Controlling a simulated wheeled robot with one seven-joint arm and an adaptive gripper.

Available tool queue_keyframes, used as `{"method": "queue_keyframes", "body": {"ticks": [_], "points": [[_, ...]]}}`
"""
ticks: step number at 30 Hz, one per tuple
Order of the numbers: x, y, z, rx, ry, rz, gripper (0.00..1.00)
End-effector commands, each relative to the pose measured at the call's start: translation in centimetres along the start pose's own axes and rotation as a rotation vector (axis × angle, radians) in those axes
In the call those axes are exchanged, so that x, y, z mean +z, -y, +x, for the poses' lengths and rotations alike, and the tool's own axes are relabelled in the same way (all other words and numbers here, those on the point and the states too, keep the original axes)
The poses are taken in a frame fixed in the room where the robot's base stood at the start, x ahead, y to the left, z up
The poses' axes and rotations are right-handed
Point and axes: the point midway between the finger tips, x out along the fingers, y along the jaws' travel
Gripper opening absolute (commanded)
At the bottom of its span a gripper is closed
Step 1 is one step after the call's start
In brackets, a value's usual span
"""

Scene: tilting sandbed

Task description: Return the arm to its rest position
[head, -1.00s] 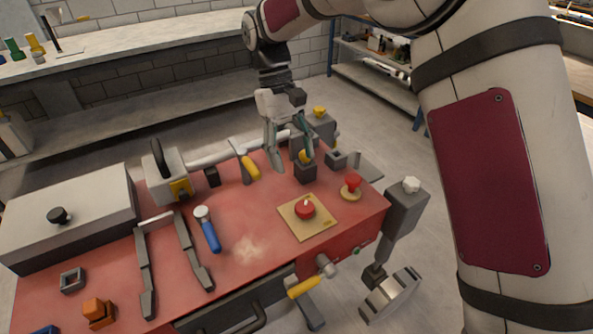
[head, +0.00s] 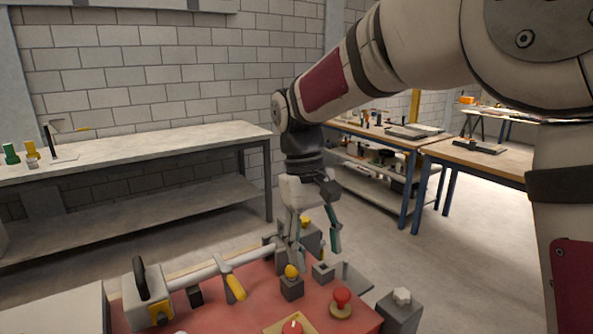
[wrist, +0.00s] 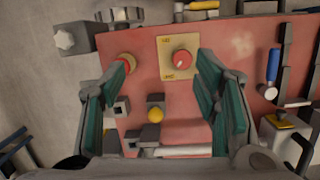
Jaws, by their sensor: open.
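My gripper (head: 314,240) hangs pointing down above the far right part of the red bench top (head: 245,306). Its fingers are apart with nothing between them in the head view. In the wrist view my gripper (wrist: 160,92) shows two teal-padded fingers spread wide. A yellow ball-like knob (wrist: 156,115) on a dark block lies below, between the fingers, and no finger visibly touches it. The same yellow knob (head: 291,271) shows under the gripper in the head view. My arm reaches in from the upper right, bent at the elbow.
A red mushroom knob (head: 342,297) and a red dial on a tan plate (wrist: 181,60) are close by. A pipe with a yellow-handled lever (head: 235,287) runs along the bench's back. A grey workbench (head: 140,146) stands behind. Open floor (head: 430,270) lies to the right.

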Motion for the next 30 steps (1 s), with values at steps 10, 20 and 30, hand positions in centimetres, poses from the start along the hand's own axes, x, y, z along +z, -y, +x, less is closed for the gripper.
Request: {"method": "queue_keyframes", "body": {"ticks": [10,20,30], "points": [[12.2,-3.8,-3.3,0.004,-0.207,0.186,0.56],[22.7,-4.5,-1.8,0.0,-0.404,0.363,0.56],[28.2,-3.7,1.4,-0.005,-0.547,0.482,0.56]]}}
